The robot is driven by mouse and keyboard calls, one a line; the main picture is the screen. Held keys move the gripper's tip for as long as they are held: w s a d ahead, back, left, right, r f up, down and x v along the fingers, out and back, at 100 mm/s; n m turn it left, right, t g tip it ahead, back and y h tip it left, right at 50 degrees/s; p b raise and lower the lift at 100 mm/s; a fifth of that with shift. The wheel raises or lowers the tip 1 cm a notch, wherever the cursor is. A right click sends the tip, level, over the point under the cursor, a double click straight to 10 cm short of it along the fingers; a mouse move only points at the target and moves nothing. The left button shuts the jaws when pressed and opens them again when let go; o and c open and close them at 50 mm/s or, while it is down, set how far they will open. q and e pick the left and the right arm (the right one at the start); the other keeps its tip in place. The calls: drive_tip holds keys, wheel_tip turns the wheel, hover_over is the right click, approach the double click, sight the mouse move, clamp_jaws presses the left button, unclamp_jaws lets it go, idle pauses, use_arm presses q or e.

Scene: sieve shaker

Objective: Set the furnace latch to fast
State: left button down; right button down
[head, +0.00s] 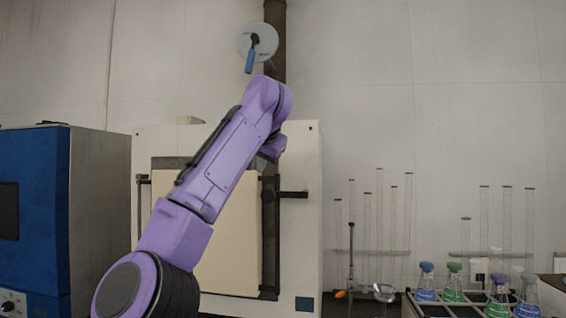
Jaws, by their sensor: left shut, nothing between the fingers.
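The white furnace (308,240) stands in the middle behind my left arm, with its cream door (225,250) partly hidden by that arm. The dark furnace latch (292,194) is at the right edge of the door. Its handle points level to the right from a round pivot. My left gripper (265,163), small and mostly hidden by its own wrist, is a little above the latch's pivot and looks apart from it. It is shut and empty. My right gripper is out of view. No latch markings are readable.
A brown pipe (275,62) with a round plate and blue-handled lever (250,58) runs above the furnace. A blue cabinet (35,215) stands left. Glass tubes (408,230) and a rack of stoppered flasks (452,288) stand right.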

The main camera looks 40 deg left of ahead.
use_arm(q)
drive_tip(key=s+d+r, duration=0.3)
drive_tip(key=s+r, duration=0.2)
drive_tip(key=s, duration=0.2)
drive_tip(key=shift+s+d+r, duration=0.15)
drive_tip(key=shift+d+r, duration=0.05)
drive_tip(key=shift+r, duration=0.15)
